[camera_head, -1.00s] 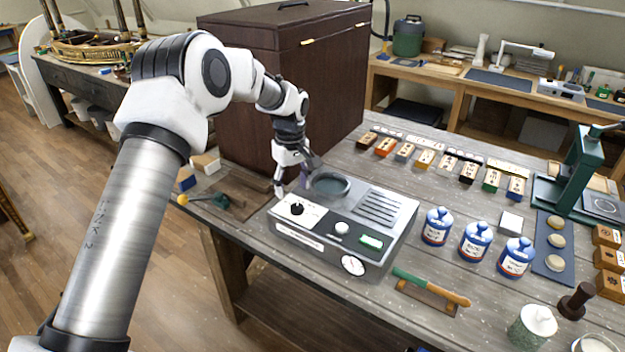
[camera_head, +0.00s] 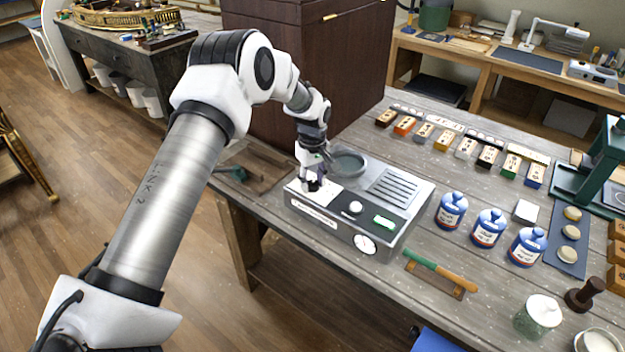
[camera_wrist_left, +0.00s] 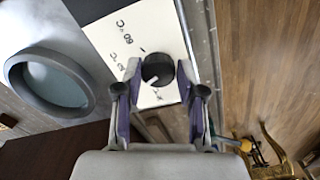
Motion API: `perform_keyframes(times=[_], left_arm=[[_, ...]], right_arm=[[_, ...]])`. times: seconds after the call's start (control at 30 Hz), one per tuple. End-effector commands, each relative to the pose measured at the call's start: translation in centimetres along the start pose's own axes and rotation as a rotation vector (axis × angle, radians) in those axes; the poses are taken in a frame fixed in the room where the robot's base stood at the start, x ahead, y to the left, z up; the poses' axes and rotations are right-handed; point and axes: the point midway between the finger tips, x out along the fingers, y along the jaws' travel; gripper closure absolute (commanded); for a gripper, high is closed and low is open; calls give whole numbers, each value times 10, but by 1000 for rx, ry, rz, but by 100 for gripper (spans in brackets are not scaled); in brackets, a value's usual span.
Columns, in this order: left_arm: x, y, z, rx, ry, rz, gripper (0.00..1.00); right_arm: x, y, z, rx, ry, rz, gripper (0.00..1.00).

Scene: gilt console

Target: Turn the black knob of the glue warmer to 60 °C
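The glue warmer (camera_head: 303,207) is a grey box on the bench with a round pot opening (camera_head: 348,163), which also shows in the left wrist view (camera_wrist_left: 52,84). Its black knob (camera_wrist_left: 157,69) sits on a white dial plate (camera_wrist_left: 120,38); a light mark shows on the knob's lower left. The plate's printed figures are rotated and too small to read surely. My left gripper (camera_wrist_left: 159,72) is open, with one finger on each side of the knob and narrow gaps seeming to remain. In the head view my left gripper (camera_head: 317,183) hides the knob. My right gripper is not in view.
A white button (camera_head: 355,207), a green display (camera_head: 384,222) and a round gauge (camera_head: 364,244) are on the warmer. A dark wooden cabinet (camera_head: 300,70) stands close behind the arm.

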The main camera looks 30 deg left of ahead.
Motion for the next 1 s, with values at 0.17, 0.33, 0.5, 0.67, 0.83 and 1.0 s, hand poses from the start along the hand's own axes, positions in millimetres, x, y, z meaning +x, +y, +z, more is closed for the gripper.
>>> perform_keyframes(times=[0.17,0.33,0.5,0.67,0.83,1.0], left_arm=[[1,-2,1,1,-3,-6,99],[2,-2,1,1,-4,-7,99],[3,-2,1,17,-4,-8,99],[4,-3,1,65,-5,-9,99],[4,-3,1,162,-7,-9,99],[4,-3,1,301,-8,-9,99]], right_arm=[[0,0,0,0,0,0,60],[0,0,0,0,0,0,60],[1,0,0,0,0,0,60],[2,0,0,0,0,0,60],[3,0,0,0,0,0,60],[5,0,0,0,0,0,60]])
